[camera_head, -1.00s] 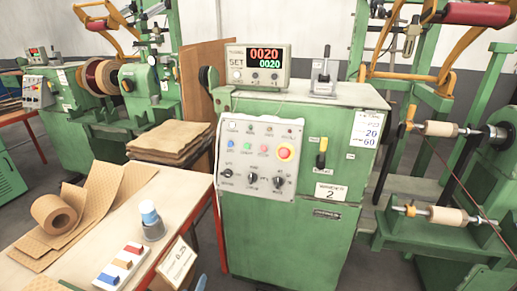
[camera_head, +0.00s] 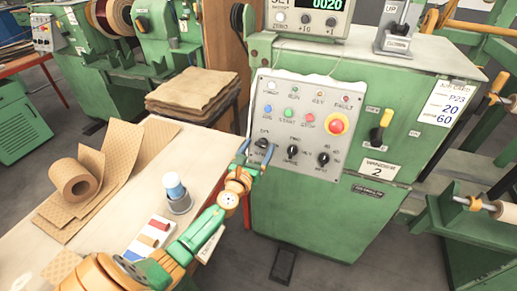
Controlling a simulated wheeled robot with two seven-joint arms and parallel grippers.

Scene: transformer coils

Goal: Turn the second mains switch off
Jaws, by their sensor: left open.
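The green cabinet (camera_head: 335,217) labelled Winder 2 stands in the middle of the view. On its front, right of the grey control panel (camera_head: 300,172), is a lever switch (camera_head: 379,131) with a black body and a yellow tip; the yellow tip is at the upper end. Small labels sit beside it, too small to read surely. My left gripper (camera_head: 257,148) is open, its two blue fingers in front of the panel's lower left, around or just before the left black knob (camera_head: 262,143). I cannot tell whether they touch. It is well left of the lever. My right gripper is not in view.
The panel carries a red mushroom button (camera_head: 337,124), coloured push buttons and more black knobs (camera_head: 323,158). A bench (camera_head: 118,208) at left holds a brown paper roll (camera_head: 76,180) and a grey-blue cup (camera_head: 177,193). A counter display (camera_head: 308,17) stands on the cabinet.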

